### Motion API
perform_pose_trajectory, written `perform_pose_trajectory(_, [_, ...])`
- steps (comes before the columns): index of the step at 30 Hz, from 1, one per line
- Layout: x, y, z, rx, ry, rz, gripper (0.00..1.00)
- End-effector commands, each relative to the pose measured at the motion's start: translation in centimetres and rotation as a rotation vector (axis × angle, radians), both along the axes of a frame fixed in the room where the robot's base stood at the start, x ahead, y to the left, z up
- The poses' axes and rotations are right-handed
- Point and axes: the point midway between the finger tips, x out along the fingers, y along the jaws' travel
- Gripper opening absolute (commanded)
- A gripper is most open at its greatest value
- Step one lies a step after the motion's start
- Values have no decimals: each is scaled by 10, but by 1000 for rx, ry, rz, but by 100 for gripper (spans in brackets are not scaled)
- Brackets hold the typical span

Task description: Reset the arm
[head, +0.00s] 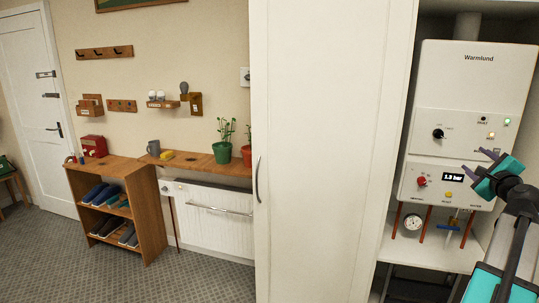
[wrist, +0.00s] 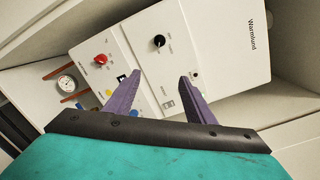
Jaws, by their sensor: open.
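My gripper (head: 476,165) is open and empty in front of the white Warmlund boiler (head: 475,80) at the right of the head view. In the wrist view its two purple fingers (wrist: 157,92) stand apart with the boiler's control panel behind them. The panel has a black knob (head: 438,134), a red knob (head: 421,181) and a display (head: 453,177) reading 1.3 bar. A green light (head: 507,121) is lit on the panel. The wrist view shows the boiler tilted, with its black knob (wrist: 159,41) and red knob (wrist: 100,59). My arm hides part of the boiler's lower right.
Further left are a wooden shoe shelf (head: 118,205), a radiator (head: 213,220) and a white door (head: 30,105). Floor (head: 200,275) shows clear there.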

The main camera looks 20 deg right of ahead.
Motion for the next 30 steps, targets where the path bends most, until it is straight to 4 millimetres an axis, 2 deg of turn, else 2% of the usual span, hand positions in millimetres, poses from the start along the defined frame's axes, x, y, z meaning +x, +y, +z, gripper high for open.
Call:
perform_pose_trajectory(7, [48, 25, -32, 34, 17, 65, 49])
perform_pose_trajectory(11, [85, 47, -62, 67, 34, 118, 49])
perform_pose_trajectory(15, [129, 82, -106, 111, 62, 184, 49])
perform_pose_trajectory(21, [182, 137, -171, 162, 119, 271, 49])
perform_pose_trajectory(30, [240, 231, -272, 218, 242, 401, 49])
